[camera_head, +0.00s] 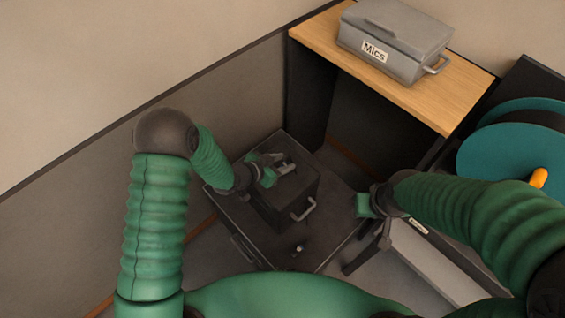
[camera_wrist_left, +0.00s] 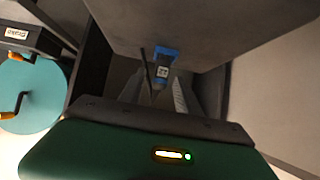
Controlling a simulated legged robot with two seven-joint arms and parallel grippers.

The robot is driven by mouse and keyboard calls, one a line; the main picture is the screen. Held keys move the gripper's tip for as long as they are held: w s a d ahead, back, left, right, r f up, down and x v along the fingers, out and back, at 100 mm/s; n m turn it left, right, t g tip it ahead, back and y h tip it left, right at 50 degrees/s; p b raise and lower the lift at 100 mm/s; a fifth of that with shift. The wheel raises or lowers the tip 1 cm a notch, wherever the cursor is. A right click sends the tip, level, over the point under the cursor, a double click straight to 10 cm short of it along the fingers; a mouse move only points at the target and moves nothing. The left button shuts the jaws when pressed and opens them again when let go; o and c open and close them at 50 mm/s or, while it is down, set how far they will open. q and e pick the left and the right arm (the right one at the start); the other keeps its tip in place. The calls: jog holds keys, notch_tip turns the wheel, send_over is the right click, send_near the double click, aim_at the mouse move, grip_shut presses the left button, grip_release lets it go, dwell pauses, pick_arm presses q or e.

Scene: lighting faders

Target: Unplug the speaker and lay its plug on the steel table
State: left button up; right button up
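In the left wrist view a small blue piece with a white label (camera_wrist_left: 164,62), perhaps the plug, sits below a large grey panel, with a thin dark cord beside it. My left gripper's two grey fingers (camera_wrist_left: 158,92) stand apart on either side of its lower end; contact is not clear. In the head view my left gripper (camera_head: 272,168) is over a dark box with a handle (camera_head: 288,203), which stands on a dark surface (camera_head: 335,238). I cannot tell which thing is the speaker or the steel table. My right gripper (camera_head: 364,205) is right of the box; its fingers are not clear.
A grey case marked "Mics" (camera_head: 395,40) stands on a wooden top (camera_head: 440,105) at the back right. A teal reel (camera_head: 500,150) with an orange handle is at the right. A pale grey slab (camera_head: 432,262) lies under my right arm. A low wall (camera_head: 100,170) runs along the left.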

pick_arm(q)
jog(key=shift+w+a+f, duration=0.1)
jog(key=shift+a, duration=0.1)
jog(key=c, duration=0.5)
grip_shut()
jog(key=shift+d, duration=0.15)
jog(key=shift+r+p, duration=1.85)
jog(key=shift+r, duration=0.5)
